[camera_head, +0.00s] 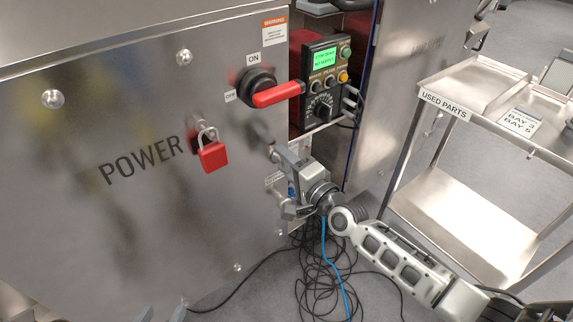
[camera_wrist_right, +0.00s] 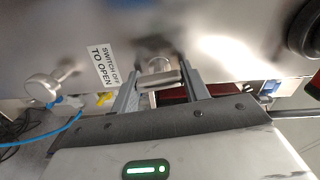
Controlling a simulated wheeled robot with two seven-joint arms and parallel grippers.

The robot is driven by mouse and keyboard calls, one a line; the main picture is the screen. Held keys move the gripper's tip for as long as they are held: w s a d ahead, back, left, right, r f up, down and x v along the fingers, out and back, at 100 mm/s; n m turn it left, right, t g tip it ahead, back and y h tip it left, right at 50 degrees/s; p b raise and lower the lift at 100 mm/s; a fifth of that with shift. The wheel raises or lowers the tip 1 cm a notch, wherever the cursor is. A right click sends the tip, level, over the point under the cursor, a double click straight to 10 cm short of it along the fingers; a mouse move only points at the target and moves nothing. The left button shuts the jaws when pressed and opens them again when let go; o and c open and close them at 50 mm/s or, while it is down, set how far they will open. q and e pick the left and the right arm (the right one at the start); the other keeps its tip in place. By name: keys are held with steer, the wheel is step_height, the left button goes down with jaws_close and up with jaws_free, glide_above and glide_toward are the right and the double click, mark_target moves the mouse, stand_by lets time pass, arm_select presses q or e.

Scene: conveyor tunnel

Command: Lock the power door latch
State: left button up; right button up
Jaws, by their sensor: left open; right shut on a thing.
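The steel power door (camera_head: 100,215) carries the word POWER. Its latch shows in the right wrist view as a metal handle (camera_wrist_right: 160,80) between my right gripper's fingers. My right gripper (camera_head: 283,156) is shut on this latch handle at the door's right edge; it also fills the middle of the wrist view (camera_wrist_right: 160,88). In the head view the gripper largely hides the latch. Its exact turn is hard to tell. My left gripper (camera_head: 163,313) shows only as fingertips at the bottom edge, open, empty and away from the latch.
A red rotary switch handle (camera_head: 277,95) sits above the latch, with ON and OFF labels. A red padlock (camera_head: 212,156) hangs on the door. A control box (camera_head: 321,80) is behind the edge. Cables (camera_head: 325,270) lie below. A steel cart (camera_head: 455,200) stands right.

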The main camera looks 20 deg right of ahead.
steer(key=shift+m, duration=0.7)
steer(key=o, duration=1)
steer(key=v, duration=1.6)
